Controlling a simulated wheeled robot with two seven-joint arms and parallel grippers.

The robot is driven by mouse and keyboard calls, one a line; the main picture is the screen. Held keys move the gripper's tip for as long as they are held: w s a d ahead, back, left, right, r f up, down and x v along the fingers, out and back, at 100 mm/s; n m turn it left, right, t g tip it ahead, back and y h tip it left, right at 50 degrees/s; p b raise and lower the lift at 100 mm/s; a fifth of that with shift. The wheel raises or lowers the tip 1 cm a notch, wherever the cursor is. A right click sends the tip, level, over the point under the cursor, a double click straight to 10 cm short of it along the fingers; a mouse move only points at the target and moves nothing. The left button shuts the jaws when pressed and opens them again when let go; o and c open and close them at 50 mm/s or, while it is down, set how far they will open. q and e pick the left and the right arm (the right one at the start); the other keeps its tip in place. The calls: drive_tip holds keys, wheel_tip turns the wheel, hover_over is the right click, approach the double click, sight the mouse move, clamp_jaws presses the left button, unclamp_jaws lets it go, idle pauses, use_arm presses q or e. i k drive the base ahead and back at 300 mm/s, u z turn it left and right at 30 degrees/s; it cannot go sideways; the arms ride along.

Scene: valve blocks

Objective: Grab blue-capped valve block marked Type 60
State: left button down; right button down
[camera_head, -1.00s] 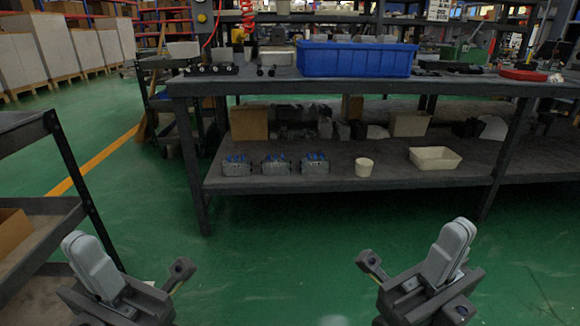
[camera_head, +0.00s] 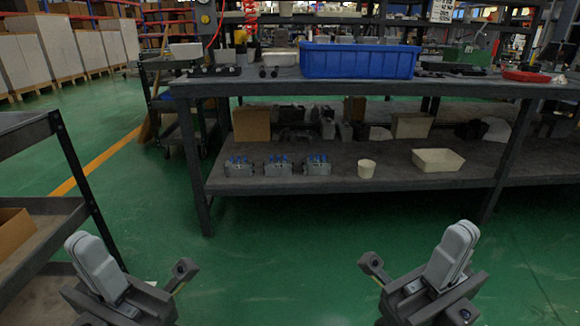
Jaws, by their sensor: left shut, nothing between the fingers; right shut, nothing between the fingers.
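Three grey valve blocks with blue caps stand in a row on the lower shelf of the workbench: a left one (camera_head: 238,167), a middle one (camera_head: 278,166) and a right one (camera_head: 317,165). Any type marking on them is too small to read. My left gripper (camera_head: 182,268) is at the lower left and my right gripper (camera_head: 371,263) at the lower right. Both are shut and empty, over the floor in front of the bench and well apart from the blocks.
On the lower shelf (camera_head: 390,180), a white cup (camera_head: 366,169) and a cream tray (camera_head: 438,160) stand right of the blocks. A blue bin (camera_head: 360,61) sits on the bench top. A dark rack (camera_head: 25,150) stands close at left. Green floor before the bench is clear.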

sight(238, 168)
drive_tip(key=z, duration=0.1)
drive_tip(key=i, duration=1.9)
drive_tip(key=z, duration=0.55)
